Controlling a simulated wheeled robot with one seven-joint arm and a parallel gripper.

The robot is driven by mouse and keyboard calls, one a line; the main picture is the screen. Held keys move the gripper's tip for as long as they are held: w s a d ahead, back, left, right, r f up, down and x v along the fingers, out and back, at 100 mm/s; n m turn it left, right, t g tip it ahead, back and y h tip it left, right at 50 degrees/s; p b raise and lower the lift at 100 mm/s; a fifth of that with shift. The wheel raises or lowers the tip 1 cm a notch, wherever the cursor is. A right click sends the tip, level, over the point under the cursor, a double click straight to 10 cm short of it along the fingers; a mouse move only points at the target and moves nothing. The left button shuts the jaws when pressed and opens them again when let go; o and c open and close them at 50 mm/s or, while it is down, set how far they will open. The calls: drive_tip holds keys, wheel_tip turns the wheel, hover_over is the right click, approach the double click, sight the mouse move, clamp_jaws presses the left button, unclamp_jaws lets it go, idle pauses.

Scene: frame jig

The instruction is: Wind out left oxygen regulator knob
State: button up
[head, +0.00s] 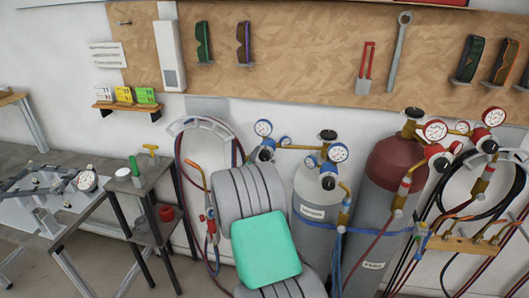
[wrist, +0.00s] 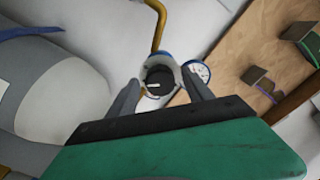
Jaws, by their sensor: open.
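The left oxygen regulator (head: 263,129) has blue-rimmed gauges and stands at the back, just above my grey arm in the head view. Its dark round knob (wrist: 158,83) faces the camera in the wrist view, with a blue-rimmed gauge (wrist: 199,72) beside it and a bent brass pipe (wrist: 156,30) above. My gripper (wrist: 162,77) is open, with one grey finger on each side of the knob. A gap shows on the right finger's side; I cannot tell whether the left finger touches. In the head view my arm hides the fingers and the lower part of the regulator.
A second blue-gauged regulator (head: 338,152) stands close to the right, by a grey cylinder (head: 311,212). A red-topped cylinder (head: 392,165) stands farther right. Hoses hang on the wall on both sides. A small side table (head: 152,180) and a workbench (head: 70,210) are at the left.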

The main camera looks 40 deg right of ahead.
drive_tip(key=shift+w+d, duration=0.4)
drive_tip(key=shift+d, duration=0.1)
drive_tip(key=shift+c, duration=0.5)
clamp_jaws()
